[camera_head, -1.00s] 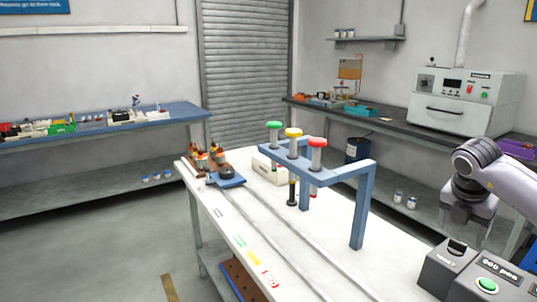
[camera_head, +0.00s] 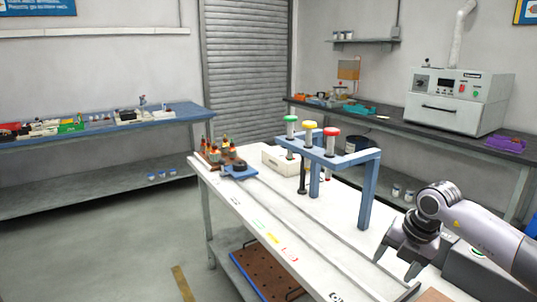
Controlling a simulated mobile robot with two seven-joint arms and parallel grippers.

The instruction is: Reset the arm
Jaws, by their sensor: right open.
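My right gripper (camera_head: 398,268) is open and empty. It hangs over the near right part of the white table, with its dark fingers pointing down and to the left. My right arm comes in from the right edge. The gripper is apart from the blue stand (camera_head: 368,190), which is behind it and to its left. My left gripper is not in view.
The blue stand carries a green-topped (camera_head: 290,125), a yellow-topped (camera_head: 309,133) and a red-topped (camera_head: 331,140) post. A blue fixture (camera_head: 240,171) and a brown rack (camera_head: 217,155) sit at the table's far left. A grey box (camera_head: 478,268) is partly behind my arm.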

